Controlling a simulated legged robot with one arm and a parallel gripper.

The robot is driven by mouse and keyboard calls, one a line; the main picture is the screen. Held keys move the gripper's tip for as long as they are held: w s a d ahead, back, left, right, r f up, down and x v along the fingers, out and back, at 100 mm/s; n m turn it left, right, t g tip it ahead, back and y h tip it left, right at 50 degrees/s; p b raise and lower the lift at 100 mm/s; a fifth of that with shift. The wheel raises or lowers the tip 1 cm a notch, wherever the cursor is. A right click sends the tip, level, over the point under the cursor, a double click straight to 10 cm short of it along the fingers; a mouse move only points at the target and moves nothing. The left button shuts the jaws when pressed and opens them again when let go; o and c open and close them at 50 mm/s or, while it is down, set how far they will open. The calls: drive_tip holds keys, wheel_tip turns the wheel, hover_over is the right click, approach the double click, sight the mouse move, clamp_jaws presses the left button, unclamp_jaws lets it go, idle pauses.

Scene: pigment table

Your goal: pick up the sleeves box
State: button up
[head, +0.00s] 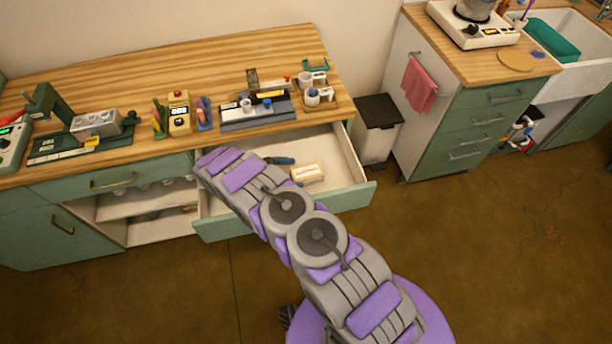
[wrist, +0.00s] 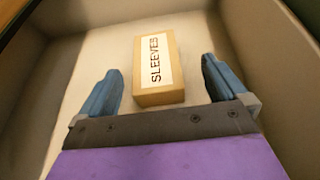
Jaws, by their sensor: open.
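The sleeves box (wrist: 159,72) is a small tan box with a white label reading "SLEEVES" on top. It lies in the open drawer (head: 339,148), and the head view also shows it as a small pale box (head: 307,172) inside the drawer. My gripper (wrist: 161,85) is open, with one blue finger to the left and one to the right of the near part of the box. Gaps show between the fingers and the box sides. In the head view my arm hides part of the drawer, and a blue finger shows beside the box.
The drawer's green front (head: 345,199) and pale walls surround the box. The wooden worktop (head: 235,62) above holds tools, bottles and cups. A bin (head: 377,129) stands to the right of the drawer. Drawer floor around the box looks clear in the wrist view.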

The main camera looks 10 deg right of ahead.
sight(309, 170)
drive_tip(key=shift+w+b+x, duration=0.2)
drive_tip(key=shift+b+x, duration=0.25)
drive_tip(key=shift+x, duration=1.25)
drive_tip(key=shift+w+b+x, duration=0.15)
drive_tip(key=shift+b+x, duration=0.3)
drive_tip(key=shift+x, duration=1.25)
drive_tip(key=shift+r, duration=0.1)
drive_tip(key=c, duration=1.1)
drive_tip(key=shift+r, duration=0.15)
